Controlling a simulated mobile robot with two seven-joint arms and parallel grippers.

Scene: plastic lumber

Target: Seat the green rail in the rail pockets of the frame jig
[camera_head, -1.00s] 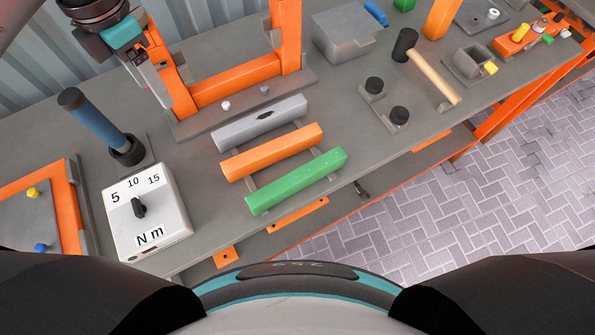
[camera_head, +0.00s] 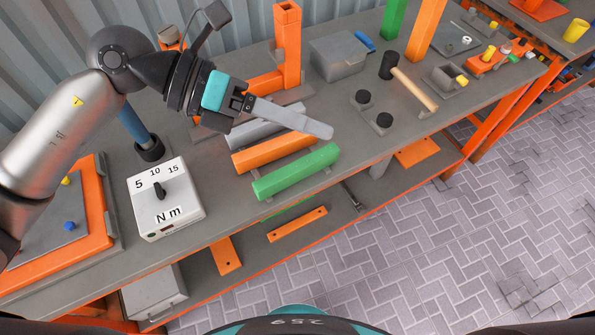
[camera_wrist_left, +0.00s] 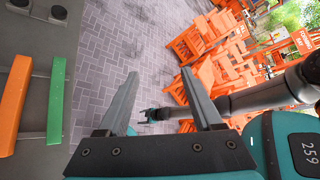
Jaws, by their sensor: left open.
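The green rail (camera_head: 297,172) lies nearest the bench front in a row of three rails, beside the orange rail (camera_head: 272,152) and the grey rail (camera_head: 240,133). It also shows at the left of the left wrist view (camera_wrist_left: 56,100). My left gripper (camera_head: 322,131) hangs above the grey and orange rails, partly covering them. In the left wrist view its two fingers (camera_wrist_left: 160,80) are apart with nothing between them. An orange upright frame (camera_head: 265,84), perhaps the frame jig, stands behind the rails. Its pockets cannot be made out. My right gripper (camera_wrist_left: 150,115) is small in the left wrist view.
A white torque dial box (camera_head: 166,200) stands left of the rails. An orange-edged panel (camera_head: 98,235) is farther left. A mallet (camera_head: 412,88), black knobs (camera_head: 384,120) and a grey box (camera_head: 338,57) are to the right. Bare bench top lies right of the green rail.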

